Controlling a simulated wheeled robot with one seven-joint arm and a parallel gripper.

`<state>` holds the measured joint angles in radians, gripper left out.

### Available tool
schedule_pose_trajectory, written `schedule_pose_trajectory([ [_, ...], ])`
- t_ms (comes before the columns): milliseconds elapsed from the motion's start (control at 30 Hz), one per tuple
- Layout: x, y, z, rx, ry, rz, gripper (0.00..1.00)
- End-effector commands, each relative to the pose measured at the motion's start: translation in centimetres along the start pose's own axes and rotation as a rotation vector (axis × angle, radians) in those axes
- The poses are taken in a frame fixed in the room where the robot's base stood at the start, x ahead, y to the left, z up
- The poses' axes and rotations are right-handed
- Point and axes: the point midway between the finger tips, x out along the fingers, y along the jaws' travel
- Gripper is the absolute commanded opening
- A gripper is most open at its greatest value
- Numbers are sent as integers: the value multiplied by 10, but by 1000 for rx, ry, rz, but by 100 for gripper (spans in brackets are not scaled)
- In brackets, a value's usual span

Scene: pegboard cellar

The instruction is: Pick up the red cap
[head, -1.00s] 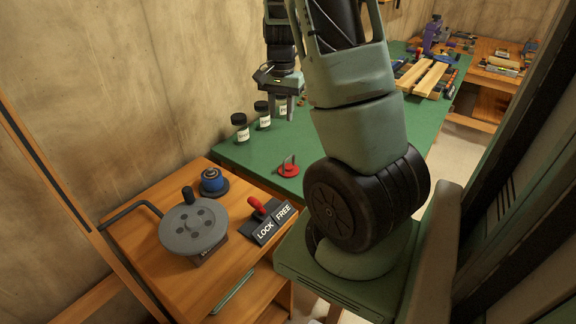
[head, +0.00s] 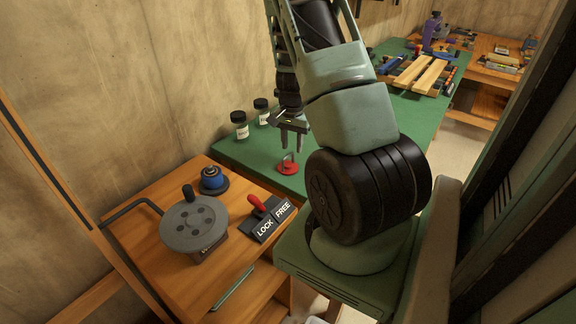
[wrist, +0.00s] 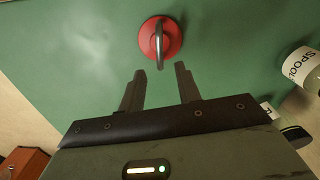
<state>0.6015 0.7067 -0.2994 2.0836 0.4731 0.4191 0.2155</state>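The red cap (head: 288,168) is a round red disc with a grey upright handle, lying on the green bench top (head: 240,153) near its near edge. In the wrist view the red cap (wrist: 160,38) is at the top middle, just beyond the fingertips. My gripper (head: 292,146) hangs pointing down above the cap. In the wrist view my gripper (wrist: 160,70) has its two fingers apart with nothing between them, and the cap's handle lines up roughly with the gap.
Two dark-lidded jars (head: 240,125) (head: 261,112) stand on the bench by the wall. The nearer wooden cabinet holds a crank wheel (head: 194,226), a blue knob (head: 213,179) and a red-handled LOCK/FREE lever (head: 266,216). Wooden slats (head: 418,75) lie at the far end.

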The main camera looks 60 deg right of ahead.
Motion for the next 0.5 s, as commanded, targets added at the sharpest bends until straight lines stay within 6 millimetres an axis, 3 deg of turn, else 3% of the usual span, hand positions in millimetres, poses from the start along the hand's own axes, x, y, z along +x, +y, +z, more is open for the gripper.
schedule_pose_trajectory([
  [300,42,1,-4,2,-3,2,34],
  [500,47,1,-4,0,1,0,34],
])
